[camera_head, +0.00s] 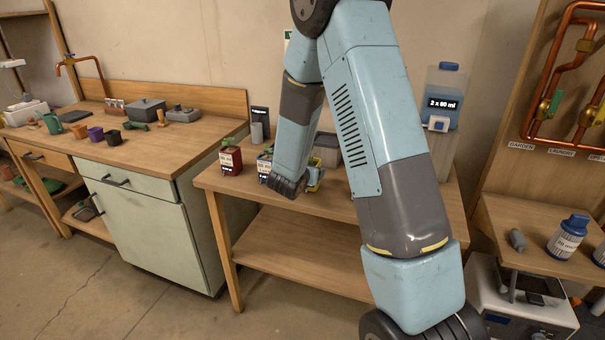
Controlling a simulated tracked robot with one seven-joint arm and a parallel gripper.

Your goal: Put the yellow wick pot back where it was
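A yellow pot (313,184), which looks like the wick pot, is on the middle wooden table, mostly hidden behind my arm. Only a yellow strip and a bit of green show just right of my wrist. Whether it stands on the table or is held slightly above it is unclear. My arm reaches down over the table, and its dark end (288,186) is right beside the pot. The fingers are not clearly visible, so I cannot tell whether they grip it. A red pot (231,162) and a blue pot (264,167), both labelled with plants, stand to the left.
A grey container (327,150) sits behind the yellow pot. A large blue-capped jug (441,110) stands at the table's back right. A left bench (150,148) holds several small pots and boxes. A right shelf (530,232) holds blue-lidded bottles. The table's front left edge is clear.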

